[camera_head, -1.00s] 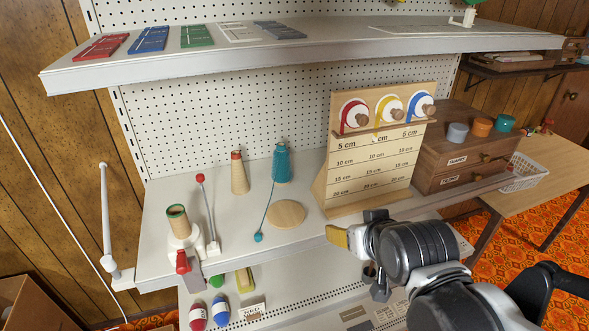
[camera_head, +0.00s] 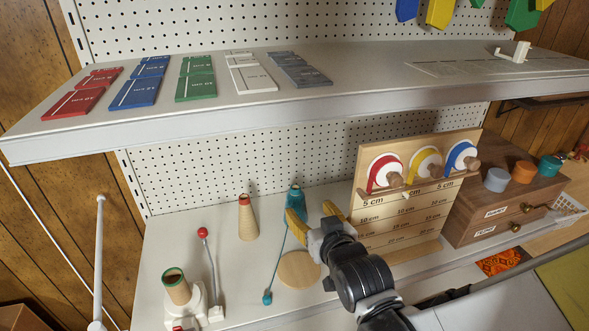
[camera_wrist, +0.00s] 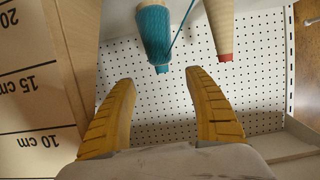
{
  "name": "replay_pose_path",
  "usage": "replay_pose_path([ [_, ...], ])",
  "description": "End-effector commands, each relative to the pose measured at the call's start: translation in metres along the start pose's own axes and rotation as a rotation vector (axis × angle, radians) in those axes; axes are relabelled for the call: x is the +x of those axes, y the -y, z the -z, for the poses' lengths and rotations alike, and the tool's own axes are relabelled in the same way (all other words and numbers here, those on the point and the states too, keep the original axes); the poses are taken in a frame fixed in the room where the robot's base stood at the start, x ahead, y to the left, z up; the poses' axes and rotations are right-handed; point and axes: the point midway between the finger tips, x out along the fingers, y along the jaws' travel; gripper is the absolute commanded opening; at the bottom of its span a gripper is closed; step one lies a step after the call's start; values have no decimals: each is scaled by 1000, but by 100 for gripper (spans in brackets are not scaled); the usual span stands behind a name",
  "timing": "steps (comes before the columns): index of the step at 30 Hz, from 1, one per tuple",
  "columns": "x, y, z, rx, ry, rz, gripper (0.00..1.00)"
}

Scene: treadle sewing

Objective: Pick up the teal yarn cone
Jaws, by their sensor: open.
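The teal yarn cone (camera_head: 296,198) stands upright at the back of the lower shelf, partly hidden by my gripper in the head view. A strand runs from it down to a small teal end piece (camera_head: 267,297). In the wrist view the teal cone (camera_wrist: 154,32) appears upside down, just beyond and between my fingertips. My gripper (camera_head: 310,212) has yellow fingers; they are spread open and empty in the wrist view (camera_wrist: 161,76). The fingers look apart from the cone.
A tan cone (camera_head: 247,220) with a red top stands close to the left. A round wooden disc (camera_head: 299,270) lies in front. A wooden measuring board (camera_head: 400,215) with ribbon spools stands at right. The upper shelf (camera_head: 350,85) overhangs the back.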

Motion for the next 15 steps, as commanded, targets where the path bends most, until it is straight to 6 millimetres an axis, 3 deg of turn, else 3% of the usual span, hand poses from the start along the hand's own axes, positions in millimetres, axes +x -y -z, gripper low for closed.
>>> replay_pose_path([
  [4,10,1,-1,0,-3,1,62],
  [12,52,1,-1,-1,-2,1,62],
  [15,57,1,0,-1,-2,1,62],
])
